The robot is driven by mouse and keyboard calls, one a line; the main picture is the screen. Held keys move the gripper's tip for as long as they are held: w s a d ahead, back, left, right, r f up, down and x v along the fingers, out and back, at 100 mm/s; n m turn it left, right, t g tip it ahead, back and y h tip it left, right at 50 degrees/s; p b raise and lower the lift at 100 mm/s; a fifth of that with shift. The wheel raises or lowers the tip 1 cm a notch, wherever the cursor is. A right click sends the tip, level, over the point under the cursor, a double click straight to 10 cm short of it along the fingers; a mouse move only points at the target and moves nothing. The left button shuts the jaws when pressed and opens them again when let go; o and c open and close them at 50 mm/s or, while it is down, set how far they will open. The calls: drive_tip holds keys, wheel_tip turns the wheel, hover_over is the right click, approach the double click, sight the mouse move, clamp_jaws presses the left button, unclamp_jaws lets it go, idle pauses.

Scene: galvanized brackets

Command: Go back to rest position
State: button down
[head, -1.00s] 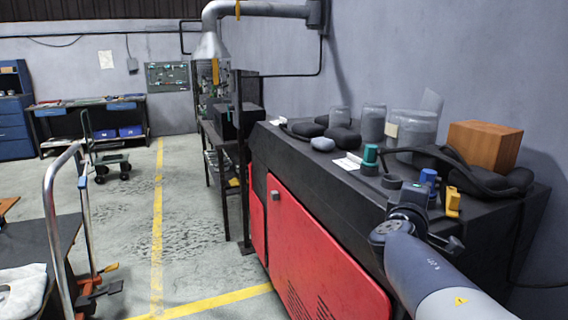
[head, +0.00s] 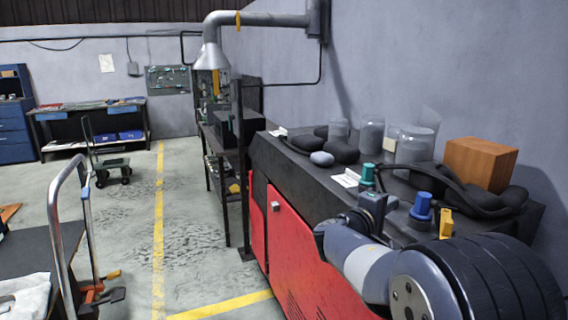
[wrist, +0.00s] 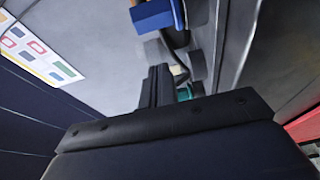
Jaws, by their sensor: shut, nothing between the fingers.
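My gripper (wrist: 160,75) is shut with nothing between its fingers; its dark fingers stand in the middle of the wrist view. In the head view my arm reaches in from the lower right, and the wrist end is at the near edge of the dark bench top (head: 405,232). The fingers are hard to make out there. A teal-capped piece (head: 367,175) stands just behind it, and a blue knobbed piece (head: 421,206) stands to its right. In the wrist view a teal part (wrist: 185,93) is partly hidden beside the fingers, and a blue part (wrist: 152,16) is near the top.
A yellow piece (head: 446,222), black cable or hose, glass jars (head: 371,134) and a brown box (head: 480,163) crowd the bench. A card with coloured squares (wrist: 40,45) shows in the wrist view. A trolley (head: 68,215) stands at left; the marked floor between is open.

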drive_tip(key=b+v, duration=0.2)
drive_tip(key=v, duration=0.8)
drive_tip(key=shift+r, duration=0.1)
